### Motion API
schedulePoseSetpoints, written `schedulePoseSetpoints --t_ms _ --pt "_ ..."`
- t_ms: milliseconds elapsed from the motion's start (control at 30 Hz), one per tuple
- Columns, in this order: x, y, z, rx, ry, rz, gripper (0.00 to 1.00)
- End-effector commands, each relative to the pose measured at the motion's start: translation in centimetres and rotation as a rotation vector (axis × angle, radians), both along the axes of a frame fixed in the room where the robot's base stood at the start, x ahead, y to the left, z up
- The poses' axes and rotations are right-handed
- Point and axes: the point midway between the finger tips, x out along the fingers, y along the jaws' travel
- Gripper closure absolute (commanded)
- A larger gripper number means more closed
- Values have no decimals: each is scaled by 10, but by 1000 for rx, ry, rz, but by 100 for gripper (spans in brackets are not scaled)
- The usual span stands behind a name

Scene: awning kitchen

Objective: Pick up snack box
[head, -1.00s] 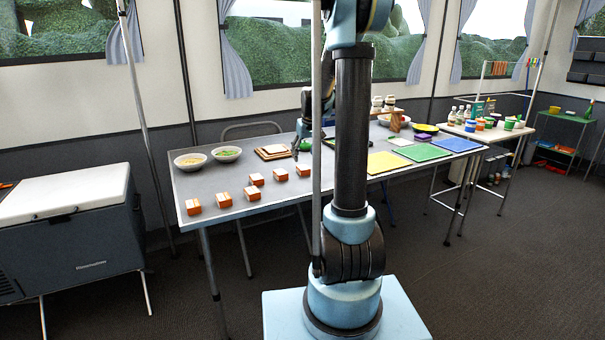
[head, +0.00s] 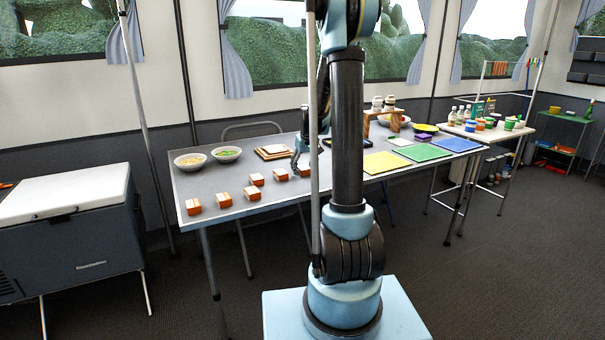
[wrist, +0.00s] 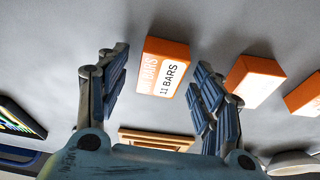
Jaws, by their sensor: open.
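Several orange-and-white snack boxes stand on the grey table (head: 250,215); one snack box (head: 256,179) is in the middle of the group. In the wrist view, a snack box (wrist: 163,68) marked "BARS" lies ahead of and between the open fingers of my gripper (wrist: 155,85), apart from both of them. In the head view, my gripper (head: 296,165) hangs above the right-hand snack box (head: 281,174). More boxes show to the right in the wrist view, one of them close by (wrist: 254,80).
Yellow (head: 384,163), green and blue mats lie on the right. A white-lidded cooler (head: 65,195) stands at the left.

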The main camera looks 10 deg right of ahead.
Motion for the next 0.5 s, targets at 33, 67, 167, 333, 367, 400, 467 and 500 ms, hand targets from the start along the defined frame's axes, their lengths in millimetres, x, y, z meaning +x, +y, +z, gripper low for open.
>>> schedulePoseSetpoints --t_ms 33,67,167,333,367,400,467,500 --pt "0 0 0 0 0 0 39" --pt "0 0 0 0 0 0 41" --pt "0 0 0 0 0 0 64" --pt "0 0 0 0 0 0 87" --pt "0 0 0 0 0 0 87" --pt "0 0 0 0 0 0 87" --pt "0 0 0 0 0 0 87" --pt "0 0 0 0 0 0 87"
